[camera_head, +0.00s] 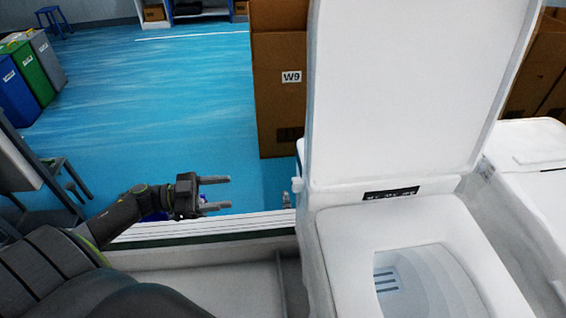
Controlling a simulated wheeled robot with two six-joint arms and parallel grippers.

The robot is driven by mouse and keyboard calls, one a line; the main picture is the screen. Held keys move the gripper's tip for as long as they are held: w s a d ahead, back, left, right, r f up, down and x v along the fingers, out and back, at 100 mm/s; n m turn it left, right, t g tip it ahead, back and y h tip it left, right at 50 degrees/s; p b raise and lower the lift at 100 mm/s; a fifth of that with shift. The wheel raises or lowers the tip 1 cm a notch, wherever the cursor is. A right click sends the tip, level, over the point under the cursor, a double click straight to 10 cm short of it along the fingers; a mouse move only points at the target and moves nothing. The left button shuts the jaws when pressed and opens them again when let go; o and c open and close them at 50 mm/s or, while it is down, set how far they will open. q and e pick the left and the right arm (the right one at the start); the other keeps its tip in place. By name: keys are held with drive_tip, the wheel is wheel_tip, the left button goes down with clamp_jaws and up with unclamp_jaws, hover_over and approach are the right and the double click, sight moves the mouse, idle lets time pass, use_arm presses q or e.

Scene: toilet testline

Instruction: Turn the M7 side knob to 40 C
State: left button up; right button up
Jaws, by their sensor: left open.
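A white toilet (322,245) with its lid (405,85) raised stands at the right. A dark label strip (391,193) is on the toilet behind the seat. My left gripper (217,193) is open and empty, its fingers pointing right toward the knob. A gap lies between the fingertips and the knob. My right gripper is not in view.
A cardboard box marked W9 (277,110) stands behind the knob. A white rail (240,223) runs below the gripper. Another white toilet (528,145) is at the right. Bins (28,70) stand far left. The blue floor (170,90) is open beyond.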

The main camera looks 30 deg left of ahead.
use_arm(q)
drive_tip(key=p, duration=0.2)
approach(298, 185)
drive_tip(key=w+f+p+x, duration=0.1)
drive_tip(key=p+x, duration=0.2)
drive_tip(key=x, duration=0.5)
drive_tip(key=shift+a+f+p, duration=0.2)
drive_tip(key=shift+f+p, duration=0.1)
drive_tip(key=shift+p, duration=0.05)
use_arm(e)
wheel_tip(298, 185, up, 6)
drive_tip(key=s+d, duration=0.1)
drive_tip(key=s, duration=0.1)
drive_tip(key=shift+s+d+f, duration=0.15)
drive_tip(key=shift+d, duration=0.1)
use_arm(q)
drive_tip(key=shift+w, duration=0.1)
drive_tip(key=c, duration=1)
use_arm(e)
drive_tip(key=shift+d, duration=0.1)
